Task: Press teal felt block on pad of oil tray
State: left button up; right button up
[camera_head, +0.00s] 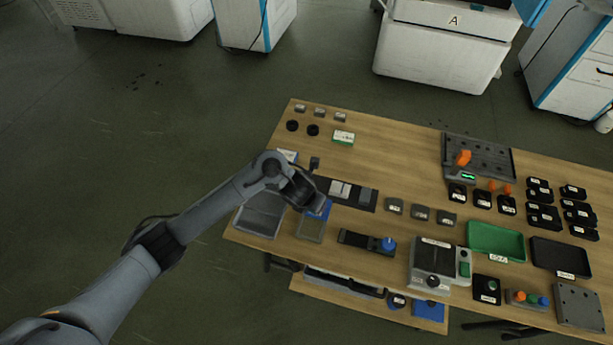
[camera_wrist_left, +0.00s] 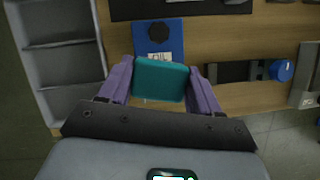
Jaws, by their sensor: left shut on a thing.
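The teal felt block (camera_wrist_left: 161,80) is held between the two purple fingers of my left gripper (camera_wrist_left: 160,88) in the left wrist view. The blue oil tray (camera_wrist_left: 178,36), with an OIL label and a round black pad (camera_wrist_left: 159,31), lies just beyond the block. The block overlaps the tray's near edge in this view; I cannot tell whether they touch. In the head view my left gripper (camera_head: 312,204) is over the table's left part, with part of the blue tray (camera_head: 323,212) showing beside it. The block is hidden there. My right gripper is not in view.
A grey compartment rack (camera_head: 260,217) stands at the table's left edge. A dark strip with pale blocks (camera_head: 347,193) lies right of the gripper. A black fixture with a blue knob (camera_head: 367,242) is nearer the front. Bins and small parts fill the right side.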

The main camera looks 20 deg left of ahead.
aim_at(313, 226)
pick_arm(q)
jog(key=s, duration=0.1)
jog(key=s+d+f, duration=0.1)
jog(key=s+f+p, duration=0.1)
jog(key=shift+s+d, duration=0.15)
jog(key=shift+s, duration=0.1)
jog(key=shift+s+d+f+b, duration=0.1)
jog(key=shift+s+f+b, duration=0.05)
jog(key=shift+f+b, duration=0.65)
notch_tip(313, 226, down, 2)
jog(key=shift+f+b, duration=0.1)
jog(key=shift+b, duration=0.85)
jog(key=shift+f+b, duration=0.65)
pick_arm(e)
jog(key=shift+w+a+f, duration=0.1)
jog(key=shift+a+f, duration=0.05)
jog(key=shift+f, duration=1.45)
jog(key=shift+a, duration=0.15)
pick_arm(q)
jog(key=shift+f+b, duration=0.35)
jog(key=shift+f, duration=0.05)
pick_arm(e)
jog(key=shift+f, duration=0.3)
pick_arm(q)
jog(key=shift+f, duration=0.1)
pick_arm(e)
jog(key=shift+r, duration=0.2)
